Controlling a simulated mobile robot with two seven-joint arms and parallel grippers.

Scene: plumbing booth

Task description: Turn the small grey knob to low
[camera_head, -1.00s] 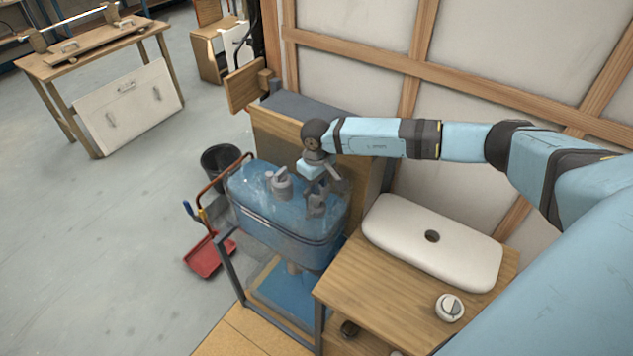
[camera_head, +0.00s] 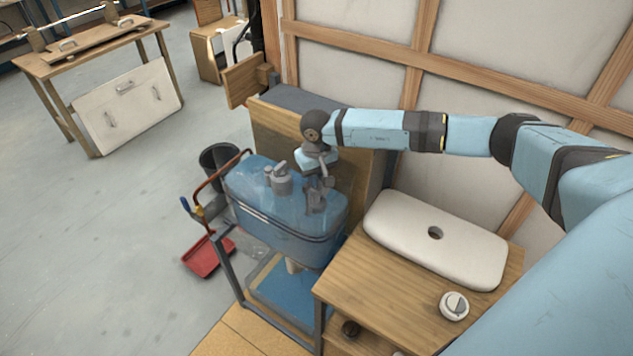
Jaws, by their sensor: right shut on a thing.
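My right gripper (camera_head: 316,205) points down at the right part of the open blue see-through tank (camera_head: 272,222). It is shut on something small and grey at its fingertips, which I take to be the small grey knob. The fingers hide most of this knob, so I cannot read its setting. A larger grey fitting with a round cap (camera_head: 279,180) stands in the tank just left of the gripper, apart from it. My left gripper is not in view.
A white lid with a hole (camera_head: 400,225) lies on the wooden bench (camera_head: 380,300) at the right, with a round white-and-grey button (camera_head: 454,306) in front. A wooden panel (camera_head: 285,140) stands behind the tank. A red dustpan (camera_head: 208,256) lies on the floor.

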